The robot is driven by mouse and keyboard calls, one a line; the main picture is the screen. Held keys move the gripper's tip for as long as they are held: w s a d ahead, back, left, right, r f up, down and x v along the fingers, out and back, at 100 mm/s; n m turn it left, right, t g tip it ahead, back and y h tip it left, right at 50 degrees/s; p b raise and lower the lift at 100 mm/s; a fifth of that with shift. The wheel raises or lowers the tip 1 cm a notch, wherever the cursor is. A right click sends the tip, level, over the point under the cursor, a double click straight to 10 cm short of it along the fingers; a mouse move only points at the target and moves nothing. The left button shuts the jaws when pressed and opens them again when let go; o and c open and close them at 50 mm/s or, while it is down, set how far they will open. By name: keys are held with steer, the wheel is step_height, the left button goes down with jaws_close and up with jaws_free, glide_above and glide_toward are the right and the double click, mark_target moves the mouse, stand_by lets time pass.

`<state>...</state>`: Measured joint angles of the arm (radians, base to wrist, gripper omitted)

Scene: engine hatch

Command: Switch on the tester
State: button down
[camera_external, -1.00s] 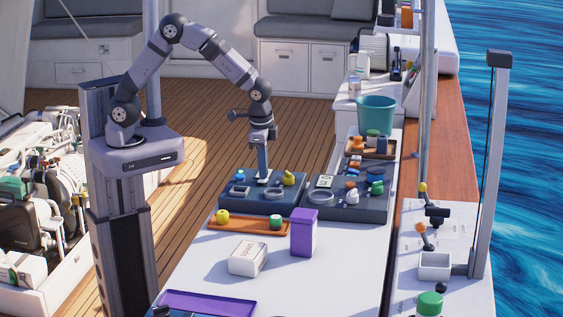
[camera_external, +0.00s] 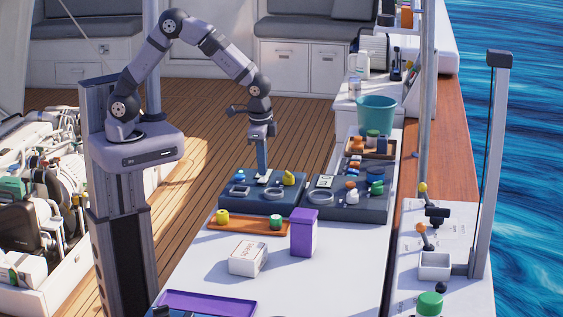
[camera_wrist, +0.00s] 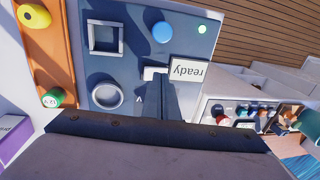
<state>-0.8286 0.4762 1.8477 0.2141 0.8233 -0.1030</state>
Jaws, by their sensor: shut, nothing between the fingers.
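A dark blue panel (camera_external: 228,201) lies on the white bench under my gripper. In the wrist view, the panel (camera_wrist: 112,68) bears a square frame (camera_wrist: 107,38), a grey ring (camera_wrist: 104,95), a round blue knob (camera_wrist: 162,32) and a small bright green light (camera_wrist: 203,29). A white label reading "ready" (camera_wrist: 188,72) is upside down there. A small white piece (camera_wrist: 153,71) shows at my fingertips. My gripper (camera_external: 262,172) is shut and points down over the panel; whether it touches the white piece I cannot tell. Part of the panel is hidden behind my gripper.
A second dark blue panel (camera_external: 345,211) with several small parts stands to the right. In front are an orange tray (camera_external: 248,225), a purple box (camera_external: 304,234) and a white box (camera_external: 248,257). A teal bucket (camera_external: 376,115) stands behind. Bench around the white box is clear.

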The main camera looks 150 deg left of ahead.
step_height(320, 180, up, 13)
steer(key=s+a+b, duration=0.1)
steer(key=shift+s+a+f, duration=0.15)
steer(key=shift+f, duration=0.05)
stand_by(0.5)
steer(key=t, duration=0.1)
glide_above(265, 178)
steer(key=d, duration=0.5)
step_height(265, 178, down, 8)
steer(key=shift+h, duration=0.4)
steer(key=d, duration=0.1)
steer(key=d+f, duration=0.1)
steer(key=s+d+f, duration=0.1)
steer(key=shift+s+d, duration=0.1)
steer(key=shift+d, duration=0.25)
steer(key=d+m, duration=0.9)
steer(key=d, duration=1.7)
steer(key=shift+s+f, duration=0.2)
steer(key=shift+s, duration=0.25)
